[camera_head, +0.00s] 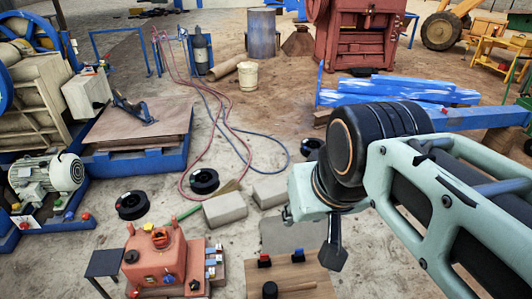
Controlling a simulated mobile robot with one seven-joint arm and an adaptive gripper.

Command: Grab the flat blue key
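I cannot pick out a flat blue key for certain. A small blue-topped piece (298,255) stands on a wooden board (290,278) at the bottom centre, right of a red-topped piece (264,260). Several small blue and white parts (211,261) sit on the side of an orange-red machine box (155,262). Another small blue item (69,216) is at the lower left near a grey motor. My gripper (333,256) shows as a dark finger pointing down, above or in front of the wooden board. Whether it is open or shut does not show, and I see nothing held.
Grey blocks (225,208) and black spools (132,205) lie on the concrete floor behind the board. Red and blue hoses (225,125) run across the middle. A grey motor (47,172) stands at left. My arm covers the right side.

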